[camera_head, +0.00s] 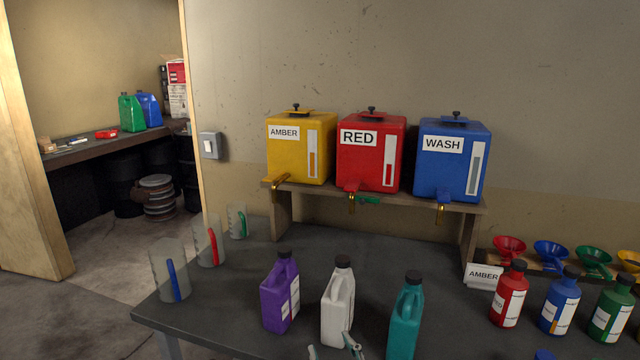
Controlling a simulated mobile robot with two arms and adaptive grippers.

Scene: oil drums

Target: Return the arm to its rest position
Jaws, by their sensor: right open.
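My right gripper (331,346) shows only by its fingertips at the bottom edge of the head view. Its fingers are apart, in front of the lower part of the white jug (338,300). I cannot tell whether they touch the jug, and nothing is seen held between them. The rest of the right arm is out of view. My left gripper is not in view.
A purple jug (281,295) and a teal jug (405,318) flank the white one. Clear jugs (168,272) stand left. Amber, red and wash tanks (372,150) sit on a shelf behind. Bottles (509,295) and funnels (551,253) crowd the right. The middle tabletop is bare.

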